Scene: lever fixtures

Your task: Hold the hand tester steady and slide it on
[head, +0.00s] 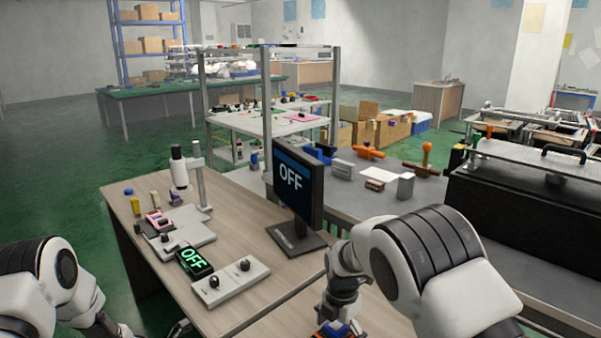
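I cannot tell for certain which thing is the hand tester. A small pink and dark device (157,221) lies on the wooden bench at the left, by a grey base plate. A blue and orange object (333,329) shows at the bottom edge, right under my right gripper (342,308). The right gripper points down there; its fingertips are hidden or cut off, so its grip is unclear. My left arm comes in at the lower left. A dark piece at the bottom edge, possibly my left gripper (180,329), is too cut off to read.
A monitor (292,186) reading OFF stands on the wooden bench (240,211). A small display (194,263) also reads OFF in green. Beside it is a white box with two knobs (230,282). A microscope-like stand (190,178) stands behind. A grey table with clamps (368,152) is at the right.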

